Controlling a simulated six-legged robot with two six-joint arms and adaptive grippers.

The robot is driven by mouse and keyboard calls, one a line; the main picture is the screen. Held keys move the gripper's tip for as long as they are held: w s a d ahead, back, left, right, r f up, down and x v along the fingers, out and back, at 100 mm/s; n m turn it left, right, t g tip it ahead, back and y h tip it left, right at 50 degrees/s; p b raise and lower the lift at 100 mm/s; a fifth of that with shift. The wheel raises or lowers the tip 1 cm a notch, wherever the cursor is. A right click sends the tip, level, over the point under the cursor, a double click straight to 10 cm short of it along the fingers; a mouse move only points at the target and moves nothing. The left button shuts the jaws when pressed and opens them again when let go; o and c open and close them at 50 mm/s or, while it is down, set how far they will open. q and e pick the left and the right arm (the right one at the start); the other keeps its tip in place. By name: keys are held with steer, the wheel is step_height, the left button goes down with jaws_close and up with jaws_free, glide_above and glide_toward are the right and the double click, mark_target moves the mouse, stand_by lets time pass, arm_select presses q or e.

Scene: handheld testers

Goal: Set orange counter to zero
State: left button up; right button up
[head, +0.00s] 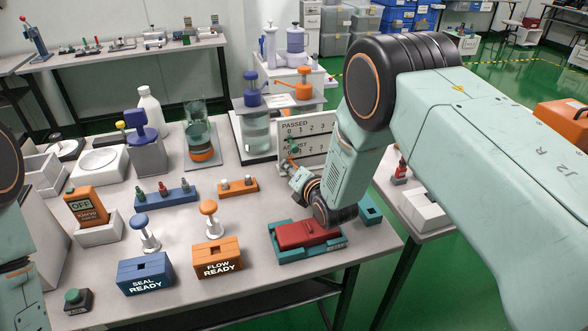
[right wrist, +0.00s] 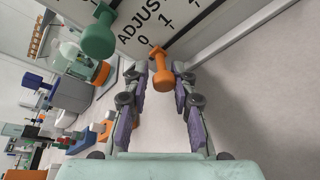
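A white score board (head: 318,150) with PASSED and ADJUST number rows stands on the table; it also shows in the right wrist view (right wrist: 185,48). The orange counter (right wrist: 162,72), a small knobbed peg, sticks out from the board below the ADJUST row, close to the 0 and 1; its exact position is unclear. A green counter (right wrist: 97,40) sticks out farther left. My right gripper (right wrist: 158,70) is open at the board, with the orange counter between its fingertips and a gap on each side. In the head view my right gripper (head: 300,180) partly covers the board. My left gripper is out of frame.
A red handheld device (head: 308,234) lies in a teal tray (head: 290,256) below my right wrist. Orange FLOW READY (head: 217,257) and blue SEAL READY (head: 145,272) boxes stand to the left. A glass jar (head: 257,132) stands behind, left of the board.

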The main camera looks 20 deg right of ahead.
steer(key=shift+o, duration=1.3)
steer(key=shift+w, duration=0.1)
steer(key=shift+o, duration=0.2)
steer(key=shift+d, duration=0.2)
steer(key=shift+s+r, duration=0.2)
steer(key=shift+s, duration=0.5)
steer(key=v, duration=1.1)
steer(key=shift+w, duration=0.1)
